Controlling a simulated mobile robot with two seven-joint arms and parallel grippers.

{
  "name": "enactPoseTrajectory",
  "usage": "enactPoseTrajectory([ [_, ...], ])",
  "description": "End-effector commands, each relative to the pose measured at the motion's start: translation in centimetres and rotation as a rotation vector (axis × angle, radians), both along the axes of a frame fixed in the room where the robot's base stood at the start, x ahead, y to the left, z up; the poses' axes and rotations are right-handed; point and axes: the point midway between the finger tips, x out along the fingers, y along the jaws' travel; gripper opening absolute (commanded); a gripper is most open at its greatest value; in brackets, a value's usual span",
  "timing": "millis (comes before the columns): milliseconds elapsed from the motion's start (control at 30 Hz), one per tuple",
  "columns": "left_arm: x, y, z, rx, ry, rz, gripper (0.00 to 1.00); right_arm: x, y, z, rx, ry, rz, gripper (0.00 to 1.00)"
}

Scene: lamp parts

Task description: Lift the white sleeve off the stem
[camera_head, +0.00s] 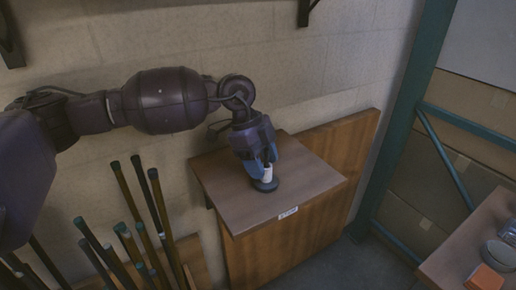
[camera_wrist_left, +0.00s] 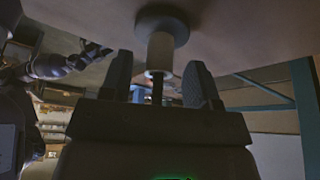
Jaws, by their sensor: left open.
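The white sleeve (camera_head: 267,173) stands on a dark round base (camera_head: 266,185) on top of the wooden cabinet. In the left wrist view the sleeve (camera_wrist_left: 159,52) sits around a thin dark stem (camera_wrist_left: 157,90), against the round base (camera_wrist_left: 162,20). My left gripper (camera_head: 262,167) comes down over the stem from above. In the left wrist view its two fingers (camera_wrist_left: 160,82) are apart, one on each side of the stem and sleeve end, with gaps visible. My right gripper does not show in either view.
The cabinet top (camera_head: 225,190) is otherwise clear around the base. Several dark poles (camera_head: 150,215) stand at the lower left. A green metal frame (camera_head: 400,120) rises at the right. Another table (camera_head: 455,255) at the lower right holds an orange item (camera_head: 484,278) and a round container (camera_head: 498,254).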

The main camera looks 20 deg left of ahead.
Motion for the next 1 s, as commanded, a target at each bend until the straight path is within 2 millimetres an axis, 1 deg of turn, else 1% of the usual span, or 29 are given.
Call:
enactPoseTrajectory([
  [133, -0.06, -0.24, -0.59, 0.0, 0.001, 0.0, 0.56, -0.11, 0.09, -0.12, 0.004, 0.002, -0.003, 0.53],
  [400, -0.07, -0.27, -0.61, 0.0, 0.0, 0.0, 0.56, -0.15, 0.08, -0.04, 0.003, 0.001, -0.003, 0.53],
  [467, -0.07, -0.27, -0.61, 0.0, 0.0, 0.0, 0.48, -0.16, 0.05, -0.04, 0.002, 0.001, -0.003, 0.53],
  [700, -0.07, -0.26, -0.62, 0.0, 0.0, 0.0, 0.11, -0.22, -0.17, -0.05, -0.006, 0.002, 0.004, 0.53],
  [767, -0.07, -0.25, -0.62, 0.0, 0.0, 0.0, 0.03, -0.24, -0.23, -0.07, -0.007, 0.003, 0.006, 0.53],
  [800, -0.06, -0.25, -0.62, 0.0, 0.0, 0.0, 0.19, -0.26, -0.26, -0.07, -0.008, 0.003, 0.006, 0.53],
  [933, -0.06, -0.25, -0.62, 0.0, 0.0, 0.0, 0.0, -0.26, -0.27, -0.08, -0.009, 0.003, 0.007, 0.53],
  [1000, -0.06, -0.25, -0.62, 0.0, 0.0, 0.0, 0.0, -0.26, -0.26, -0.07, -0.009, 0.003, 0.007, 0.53],
])
